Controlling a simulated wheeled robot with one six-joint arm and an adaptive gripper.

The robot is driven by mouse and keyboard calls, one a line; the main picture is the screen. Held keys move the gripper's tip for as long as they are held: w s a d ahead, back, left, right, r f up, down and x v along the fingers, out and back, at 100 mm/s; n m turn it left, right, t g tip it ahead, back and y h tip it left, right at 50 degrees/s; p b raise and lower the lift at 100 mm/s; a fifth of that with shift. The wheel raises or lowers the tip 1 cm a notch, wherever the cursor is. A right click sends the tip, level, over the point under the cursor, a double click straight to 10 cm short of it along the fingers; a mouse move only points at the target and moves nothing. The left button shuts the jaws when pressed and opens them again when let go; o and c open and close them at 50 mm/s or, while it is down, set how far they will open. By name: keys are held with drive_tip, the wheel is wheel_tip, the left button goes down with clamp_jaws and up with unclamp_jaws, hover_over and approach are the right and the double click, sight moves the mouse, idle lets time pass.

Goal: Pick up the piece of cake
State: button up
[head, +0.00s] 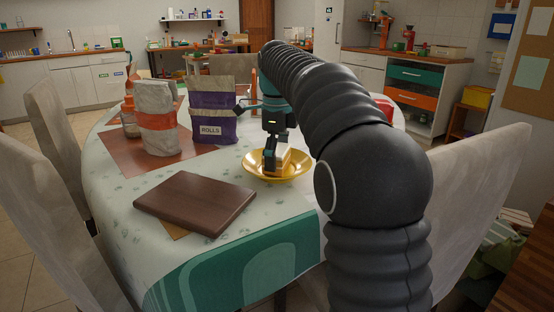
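The piece of cake (285,158), pale and mostly hidden, is on a yellow plate (302,172) on the table. My gripper (271,158) points down at the plate, with its fingers right at the left side of the cake in this view. The fingers cover part of the cake. I cannot tell whether they touch it or how far apart they are.
A dark brown board (195,201) lies in front on the table (122,217). A purple ROLLS bag (213,112) and a grey bag with an orange band (157,120) stand behind. Chairs (62,125) flank the table. The cloth between board and plate is clear.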

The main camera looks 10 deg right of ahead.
drive_tip(key=c, duration=0.7)
drive_tip(key=shift+r, duration=0.1)
drive_tip(key=shift+r, duration=0.55)
wheel_tip(320, 180, up, 3)
drive_tip(key=shift+f+p, duration=0.2)
drive_tip(key=shift+p, duration=0.4)
drive_tip(key=s+d+r, duration=0.2)
drive_tip(key=s, duration=0.1)
drive_tip(key=s+d+r, duration=0.2)
drive_tip(key=s+d, duration=0.1)
drive_tip(key=s+d+r, duration=0.2)
drive_tip(key=r, duration=0.1)
drive_tip(key=shift+s+d, duration=0.35)
drive_tip(key=shift+s, duration=0.05)
